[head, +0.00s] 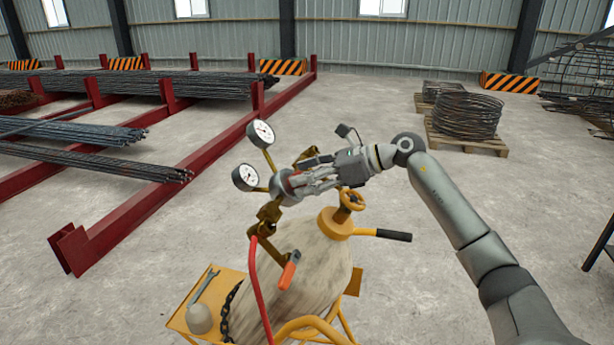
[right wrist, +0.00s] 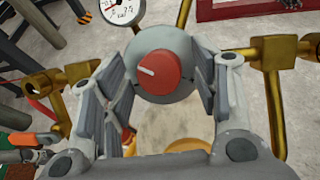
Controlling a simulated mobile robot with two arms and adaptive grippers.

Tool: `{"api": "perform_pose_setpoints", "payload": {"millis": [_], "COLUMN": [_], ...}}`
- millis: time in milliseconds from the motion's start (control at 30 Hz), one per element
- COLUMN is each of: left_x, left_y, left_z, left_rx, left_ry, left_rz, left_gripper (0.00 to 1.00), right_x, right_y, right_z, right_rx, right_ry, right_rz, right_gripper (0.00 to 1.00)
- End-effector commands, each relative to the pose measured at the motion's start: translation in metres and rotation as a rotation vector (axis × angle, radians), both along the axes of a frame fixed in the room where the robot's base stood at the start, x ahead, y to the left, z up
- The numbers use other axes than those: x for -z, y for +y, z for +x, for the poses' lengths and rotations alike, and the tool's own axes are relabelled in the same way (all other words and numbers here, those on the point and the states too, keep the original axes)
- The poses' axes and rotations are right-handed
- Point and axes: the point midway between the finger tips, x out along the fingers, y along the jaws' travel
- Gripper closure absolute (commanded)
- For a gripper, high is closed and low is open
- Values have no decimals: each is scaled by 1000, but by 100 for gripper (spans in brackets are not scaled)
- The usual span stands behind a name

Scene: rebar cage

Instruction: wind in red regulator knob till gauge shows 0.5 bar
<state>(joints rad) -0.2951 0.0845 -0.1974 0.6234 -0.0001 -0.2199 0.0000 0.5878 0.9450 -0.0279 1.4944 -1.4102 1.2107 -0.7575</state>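The red regulator knob (right wrist: 160,72) with a white mark faces me in the right wrist view, on a round grey regulator body. My right gripper (head: 300,177) is open at the regulator. Its fingers stand left and right of the knob, with a visible gap on both sides in the wrist view. In the head view the fingers mostly hide the knob. Two round white gauges, an upper one (head: 260,133) and a lower one (head: 246,177), sit on brass stems. Their readings are too small to tell. One gauge (right wrist: 122,8) is cut off in the wrist view. My left gripper is not in view.
Red racks (head: 160,200) with rebar stand left; wire coils (head: 466,115) lie on pallets right.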

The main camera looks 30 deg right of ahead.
Motion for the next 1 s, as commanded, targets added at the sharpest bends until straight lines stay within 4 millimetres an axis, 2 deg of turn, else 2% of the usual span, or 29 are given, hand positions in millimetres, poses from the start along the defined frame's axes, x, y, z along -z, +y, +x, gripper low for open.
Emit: {"api": "perform_pose_setpoints", "payload": {"millis": [67, 300, 567, 1000], "left_x": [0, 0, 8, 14], "left_y": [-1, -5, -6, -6], "left_z": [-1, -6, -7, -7], "left_rx": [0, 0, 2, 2], "left_ry": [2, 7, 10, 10], "left_rz": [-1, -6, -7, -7], "left_gripper": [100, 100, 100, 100], "right_x": [0, 0, 2, -1], "right_y": [0, 0, -1, 0], "right_z": [0, 0, -1, -1], "right_rx": [0, 0, 50, 263], "right_ry": [0, 0, 38, 201], "right_rz": [0, 0, 41, 234], "right_gripper": [57, 88, 88, 88]}}
